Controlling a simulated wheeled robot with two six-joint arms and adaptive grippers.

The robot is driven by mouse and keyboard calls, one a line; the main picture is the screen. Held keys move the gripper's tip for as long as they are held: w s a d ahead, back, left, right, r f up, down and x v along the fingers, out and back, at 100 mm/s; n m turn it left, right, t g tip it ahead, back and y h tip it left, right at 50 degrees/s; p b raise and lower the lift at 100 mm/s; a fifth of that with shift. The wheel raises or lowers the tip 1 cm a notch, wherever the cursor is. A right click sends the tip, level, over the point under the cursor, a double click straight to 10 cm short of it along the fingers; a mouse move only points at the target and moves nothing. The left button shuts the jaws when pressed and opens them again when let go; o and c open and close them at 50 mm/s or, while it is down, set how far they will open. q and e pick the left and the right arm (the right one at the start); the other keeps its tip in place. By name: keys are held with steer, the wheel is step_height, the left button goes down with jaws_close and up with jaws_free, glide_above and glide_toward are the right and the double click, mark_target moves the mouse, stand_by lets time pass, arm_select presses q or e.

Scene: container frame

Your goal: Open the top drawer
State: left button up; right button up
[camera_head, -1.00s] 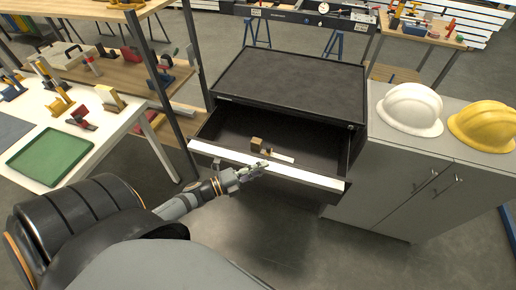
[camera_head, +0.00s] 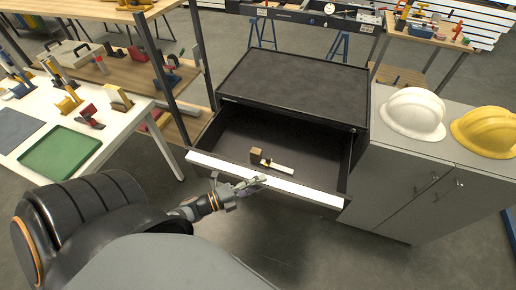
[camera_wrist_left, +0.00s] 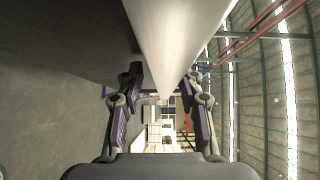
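The top drawer (camera_head: 230,137) of a dark cabinet (camera_head: 295,88) is pulled well out toward me. Its front carries a long white strip (camera_head: 300,189) along the upper edge. My left gripper (camera_head: 258,182) is at the middle of this strip. In the left wrist view the two fingers (camera_wrist_left: 160,92) stand apart, one on each side of the white strip (camera_wrist_left: 170,40). Gaps show between the fingers and the strip, and I cannot see firm contact. My right gripper is not in view.
A small brown block (camera_head: 255,155) and a pale strip-shaped item (camera_head: 279,167) lie in the drawer. A grey cabinet with a white helmet (camera_head: 413,112) and a yellow helmet (camera_head: 487,131) stands on the right. A white table with a green tray (camera_head: 62,152) stands on the left.

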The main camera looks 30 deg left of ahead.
arm_select(q)
steer(key=shift+r, duration=0.2)
steer(key=v, duration=1.2)
steer(key=shift+f, duration=0.2)
steer(key=shift+w, duration=0.1)
steer(key=shift+a, duration=0.1)
